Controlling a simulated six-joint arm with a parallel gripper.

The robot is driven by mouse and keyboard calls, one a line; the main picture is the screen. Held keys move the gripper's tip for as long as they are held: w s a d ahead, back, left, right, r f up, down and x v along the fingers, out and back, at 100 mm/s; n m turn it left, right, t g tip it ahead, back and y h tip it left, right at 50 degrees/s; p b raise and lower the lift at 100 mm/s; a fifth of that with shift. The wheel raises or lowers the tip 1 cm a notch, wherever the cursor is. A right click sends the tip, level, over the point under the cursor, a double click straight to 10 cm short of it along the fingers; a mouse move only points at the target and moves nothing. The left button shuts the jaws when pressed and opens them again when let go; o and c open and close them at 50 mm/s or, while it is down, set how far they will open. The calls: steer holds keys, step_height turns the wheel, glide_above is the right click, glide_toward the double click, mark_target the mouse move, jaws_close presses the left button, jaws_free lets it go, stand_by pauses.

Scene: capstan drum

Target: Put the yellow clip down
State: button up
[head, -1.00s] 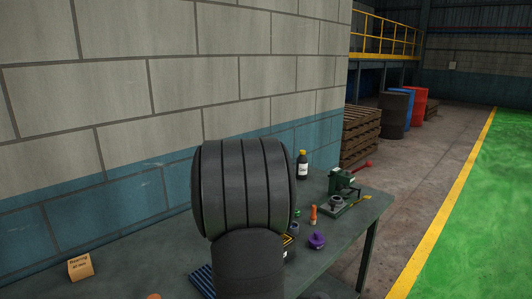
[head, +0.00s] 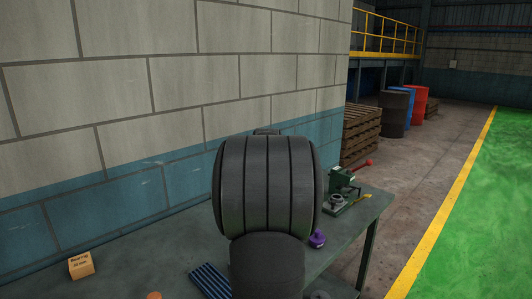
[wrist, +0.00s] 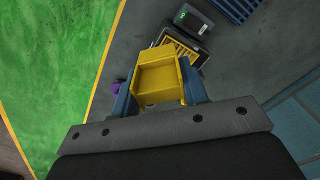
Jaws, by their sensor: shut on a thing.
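The yellow clip (wrist: 158,78) is held between the blue fingers of my gripper (wrist: 157,90) in the wrist view. The gripper is shut on it. The clip is above the grey bench top (wrist: 150,25), and its height cannot be told. In the head view my own arm hides both the gripper and the clip.
Beyond the clip, in the wrist view, are a yellow-and-black slatted tray (wrist: 187,51), a dark device (wrist: 194,18) and a blue ribbed tray (wrist: 240,8). A purple knobbed thing (head: 317,239), a green machine (head: 342,181) and a cardboard box (head: 81,265) are on the bench.

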steer(key=w+a+f+n, duration=0.5)
steer(key=w+a+f, duration=0.15)
steer(key=a, duration=0.35)
steer(key=n, duration=0.4)
glide_above(215, 258)
steer(key=shift+a+f, duration=0.1)
steer(key=shift+f, duration=6.85)
steer(key=shift+f, duration=0.15)
steer(key=o, duration=0.9)
steer(key=shift+o, duration=0.2)
